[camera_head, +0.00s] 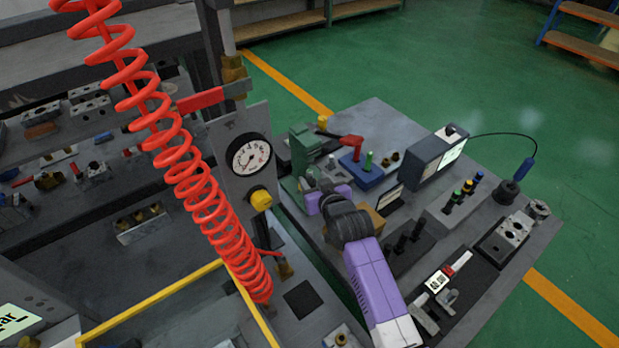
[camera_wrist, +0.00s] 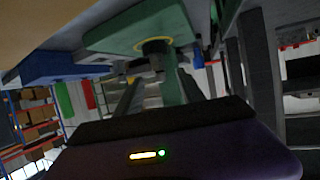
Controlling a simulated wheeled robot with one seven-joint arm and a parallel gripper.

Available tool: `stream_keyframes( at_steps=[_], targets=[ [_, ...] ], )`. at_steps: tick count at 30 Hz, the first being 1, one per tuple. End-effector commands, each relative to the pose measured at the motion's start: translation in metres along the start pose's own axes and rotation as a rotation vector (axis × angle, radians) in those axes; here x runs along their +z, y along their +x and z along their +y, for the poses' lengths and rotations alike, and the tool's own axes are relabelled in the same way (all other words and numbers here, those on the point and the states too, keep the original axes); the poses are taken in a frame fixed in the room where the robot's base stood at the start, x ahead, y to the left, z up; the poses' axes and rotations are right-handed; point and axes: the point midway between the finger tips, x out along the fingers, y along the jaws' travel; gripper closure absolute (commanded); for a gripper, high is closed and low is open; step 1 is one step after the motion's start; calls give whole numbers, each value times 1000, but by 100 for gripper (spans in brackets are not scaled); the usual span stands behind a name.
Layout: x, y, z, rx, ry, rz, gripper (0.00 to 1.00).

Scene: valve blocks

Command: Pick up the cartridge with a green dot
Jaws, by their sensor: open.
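The green fixture also fills the upper wrist view (camera_wrist: 145,32).
A red coiled hose (camera_head: 190,170) hangs left of a pressure gauge (camera_head: 249,156). A grey instrument box (camera_head: 432,160) with a cable stands at the back right. A yellow rail (camera_head: 150,300) crosses the front left.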

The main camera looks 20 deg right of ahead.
Motion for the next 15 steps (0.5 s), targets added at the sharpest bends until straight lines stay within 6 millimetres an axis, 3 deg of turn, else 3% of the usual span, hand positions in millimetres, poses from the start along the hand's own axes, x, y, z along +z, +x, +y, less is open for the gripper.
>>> stream_keyframes(
  at_steps=[6, 15],
  targets=[
    [0, 21, 0, 1, -1, 0, 54],
    [0, 24, 0, 1, -1, 0, 54]
  ],
)
